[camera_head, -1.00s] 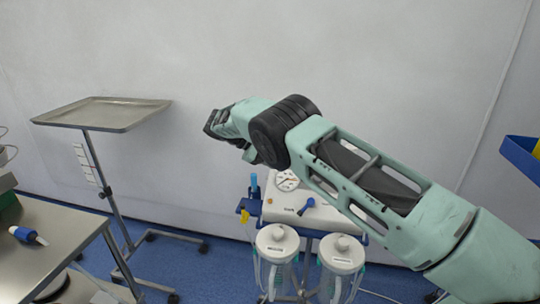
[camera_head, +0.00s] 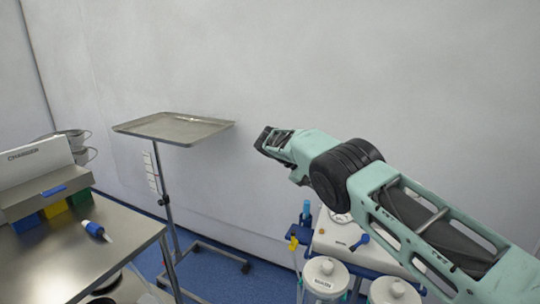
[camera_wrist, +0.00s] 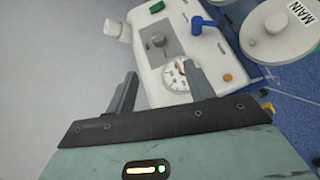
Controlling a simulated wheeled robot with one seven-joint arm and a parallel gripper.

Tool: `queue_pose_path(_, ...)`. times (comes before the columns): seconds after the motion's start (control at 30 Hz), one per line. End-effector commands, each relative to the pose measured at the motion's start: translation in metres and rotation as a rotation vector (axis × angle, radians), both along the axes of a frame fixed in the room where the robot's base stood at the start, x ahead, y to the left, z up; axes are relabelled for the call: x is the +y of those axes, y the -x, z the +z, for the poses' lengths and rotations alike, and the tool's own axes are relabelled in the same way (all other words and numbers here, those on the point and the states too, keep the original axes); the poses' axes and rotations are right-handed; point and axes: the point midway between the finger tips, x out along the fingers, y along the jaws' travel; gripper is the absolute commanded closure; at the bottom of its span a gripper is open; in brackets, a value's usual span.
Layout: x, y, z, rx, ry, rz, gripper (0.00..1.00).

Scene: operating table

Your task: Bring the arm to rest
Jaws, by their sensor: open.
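My gripper shows in the wrist view (camera_wrist: 160,95) with its two dark fingers spread wide apart and nothing between them. In the head view my gripper (camera_head: 265,139) is at the end of my raised green arm, right of the tray stand and in front of the pale wall. The suction unit (camera_head: 338,238) stands below the arm.
A metal tray (camera_head: 180,128) on a wheeled stand is left of my gripper. A steel table (camera_head: 75,265) at lower left holds a charger box (camera_head: 35,170) and a blue-and-white tool (camera_head: 94,230). Two white-lidded canisters (camera_head: 325,277) stand below my arm. The wall area above is clear.

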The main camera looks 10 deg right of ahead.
Motion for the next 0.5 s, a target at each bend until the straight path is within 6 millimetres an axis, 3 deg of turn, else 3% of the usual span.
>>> queue_pose_path(0.13,0.007,0.009,0.017,-0.003,-0.114,0.012,0.47)
queue_pose_path(0.27,0.028,0.031,0.034,-0.012,-0.286,0.035,0.47)
queue_pose_path(0.37,0.051,0.058,0.047,-0.021,-0.420,0.058,0.47)
queue_pose_path(0.5,0.088,0.107,0.067,-0.037,-0.594,0.089,0.47)
